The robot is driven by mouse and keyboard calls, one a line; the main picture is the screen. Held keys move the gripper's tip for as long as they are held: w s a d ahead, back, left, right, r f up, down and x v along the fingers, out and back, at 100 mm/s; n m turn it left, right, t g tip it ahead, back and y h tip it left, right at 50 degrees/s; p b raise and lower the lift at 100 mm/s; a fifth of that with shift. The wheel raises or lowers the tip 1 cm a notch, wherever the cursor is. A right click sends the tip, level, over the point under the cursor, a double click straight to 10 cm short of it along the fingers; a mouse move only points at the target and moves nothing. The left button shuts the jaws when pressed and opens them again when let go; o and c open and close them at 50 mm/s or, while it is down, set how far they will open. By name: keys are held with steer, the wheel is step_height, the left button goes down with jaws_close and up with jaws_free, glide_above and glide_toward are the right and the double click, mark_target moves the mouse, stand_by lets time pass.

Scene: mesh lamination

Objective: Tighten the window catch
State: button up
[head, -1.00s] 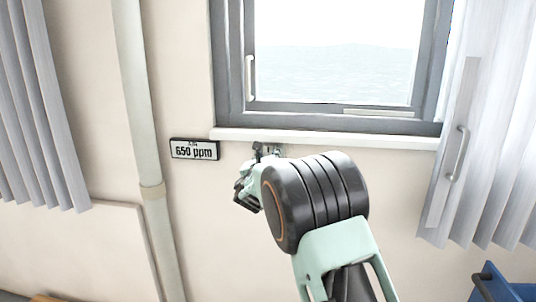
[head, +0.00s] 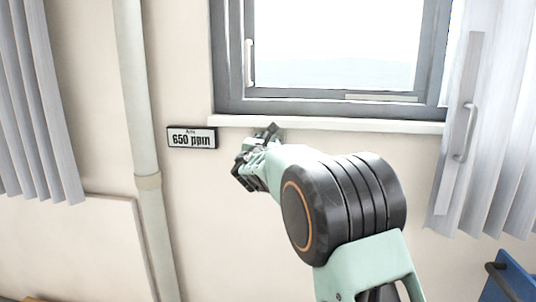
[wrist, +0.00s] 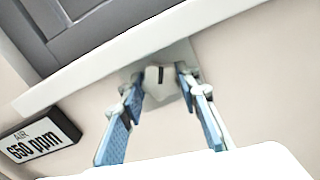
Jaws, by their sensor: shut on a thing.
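The window catch (wrist: 153,75) shows in the wrist view as a pale grey knob with a dark mark. It sits on a light plate (wrist: 178,52) under the white sill. My gripper (wrist: 160,90) has its two blue-padded fingers on either side of the knob and is shut on it. In the head view my gripper (head: 264,142) is just below the left part of the sill, and the catch is hidden behind it. The grey-framed window (head: 228,60) is above.
The white sill (head: 350,126) juts out just above my gripper. A sign reading 650 ppm (head: 192,137) is on the wall to the left, beyond it a vertical pipe (head: 135,100). Curtains hang at both sides. A blue object (head: 515,275) is at lower right.

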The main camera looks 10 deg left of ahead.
steer(key=shift+f+m+b, duration=0.1)
steer(key=shift+m+b, duration=2.2)
steer(key=shift+b, duration=0.45)
steer(key=o, duration=1.2)
steer(key=shift+c, duration=0.2)
steer(key=shift+r, duration=0.25)
